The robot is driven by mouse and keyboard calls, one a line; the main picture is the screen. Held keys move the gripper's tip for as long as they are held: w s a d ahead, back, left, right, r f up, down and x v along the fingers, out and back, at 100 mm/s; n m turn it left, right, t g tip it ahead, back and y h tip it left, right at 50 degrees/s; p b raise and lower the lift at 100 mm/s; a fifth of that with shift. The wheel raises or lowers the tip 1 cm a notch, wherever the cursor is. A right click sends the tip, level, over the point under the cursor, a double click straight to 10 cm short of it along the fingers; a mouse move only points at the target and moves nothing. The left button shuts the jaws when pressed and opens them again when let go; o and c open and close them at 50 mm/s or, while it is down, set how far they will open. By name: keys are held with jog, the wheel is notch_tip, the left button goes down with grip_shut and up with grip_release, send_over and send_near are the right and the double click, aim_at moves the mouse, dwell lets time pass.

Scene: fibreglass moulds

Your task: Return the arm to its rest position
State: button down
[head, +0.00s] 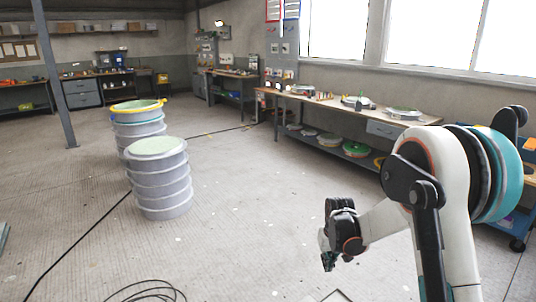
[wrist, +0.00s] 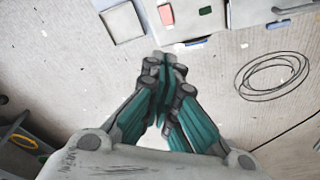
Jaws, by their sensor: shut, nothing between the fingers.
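My arm shows at the right of the head view, white and black, bent, with its end hanging over the bare floor. My gripper (head: 328,258) points down and is apart from every object around it. In the wrist view my gripper (wrist: 165,62) has its teal and grey fingers together, with nothing between them. The fingertips are small and dark in the head view.
Two stacks of grey ring moulds, a near one (head: 158,178) and a far one (head: 138,122), stand on the floor at left. A long workbench (head: 340,106) runs under the windows. A black cable coil (wrist: 272,76) lies on the floor. The middle floor is clear.

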jog(key=s+r+t, duration=0.1)
jog(key=s+r, duration=0.6)
jog(key=r, duration=0.3)
jog(key=s+r+t, duration=0.1)
jog(key=s+r, duration=0.5)
jog(key=r, duration=0.3)
jog(key=s+r+t, duration=0.1)
jog(key=s+r, duration=0.1)
jog(key=s, duration=0.8)
jog(key=s+r+t, duration=0.2)
jog(key=s, duration=0.7)
jog(key=shift+s+r+m, duration=0.2)
jog(key=shift+s+m, duration=0.2)
